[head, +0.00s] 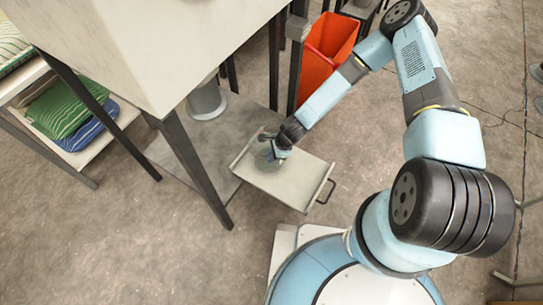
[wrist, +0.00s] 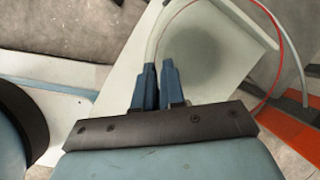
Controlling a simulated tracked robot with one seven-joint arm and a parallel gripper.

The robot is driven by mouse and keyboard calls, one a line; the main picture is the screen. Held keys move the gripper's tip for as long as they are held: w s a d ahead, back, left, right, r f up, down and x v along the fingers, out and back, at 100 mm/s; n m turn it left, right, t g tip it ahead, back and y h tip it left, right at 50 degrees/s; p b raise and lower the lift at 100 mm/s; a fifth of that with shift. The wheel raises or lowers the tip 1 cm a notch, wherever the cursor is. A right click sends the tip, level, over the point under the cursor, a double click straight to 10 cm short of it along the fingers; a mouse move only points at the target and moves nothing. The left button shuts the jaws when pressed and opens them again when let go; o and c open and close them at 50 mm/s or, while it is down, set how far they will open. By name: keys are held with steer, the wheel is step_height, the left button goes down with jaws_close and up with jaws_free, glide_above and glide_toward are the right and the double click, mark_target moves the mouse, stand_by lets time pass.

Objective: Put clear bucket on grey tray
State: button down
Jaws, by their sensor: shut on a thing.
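The grey tray (head: 290,183) lies low beside the table, with a dark handle at its right end. It fills much of the wrist view (wrist: 118,62) as a pale flat surface with a round shadow. My gripper (head: 272,151) is over the tray's left part. In the wrist view my gripper (wrist: 156,70) has its two blue fingers close together, shut on the wall of the clear bucket. The clear bucket shows there mainly as a pale curved rim (wrist: 160,27). In the head view it is hardly visible. I cannot tell whether its base touches the tray.
A table (head: 170,35) with dark legs (head: 196,165) stands left of the tray. A grey bin (head: 207,102) is under it. An orange bin (head: 318,62) stands behind my arm. A shelf with folded green (head: 62,108) and blue cloths is at left. Bare floor lies in front.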

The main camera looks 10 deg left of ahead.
steer(key=c, duration=1.2)
jaws_free()
steer(key=shift+f, duration=0.1)
steer(key=v, duration=1.2)
